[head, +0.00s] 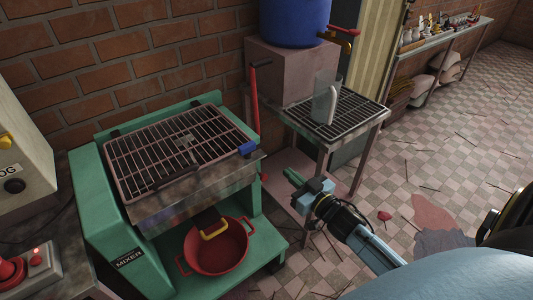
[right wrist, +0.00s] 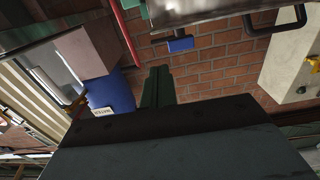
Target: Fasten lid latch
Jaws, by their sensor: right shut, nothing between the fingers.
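The green mixer (head: 88,205) stands at the left, with its barred metal lid (head: 160,150) lying over the top of its trough. A blue latch piece (head: 248,148) is at the lid's right corner; it also shows in the right wrist view (right wrist: 181,44). I cannot tell from these frames whether it is fastened. My right gripper (head: 290,176) is right of the mixer and apart from the latch, its green fingers together and empty. The fingers also show in the right wrist view (right wrist: 158,86), below the blue latch piece. My left gripper is not in view.
A red lever (head: 253,98) rises behind the lid's right side. A red pot (head: 220,250) sits under the trough. A rack table (head: 350,112) with a clear jug (head: 325,100) stands behind, beside a blue barrel (head: 295,20). Checkered floor (head: 430,165) lies open at right.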

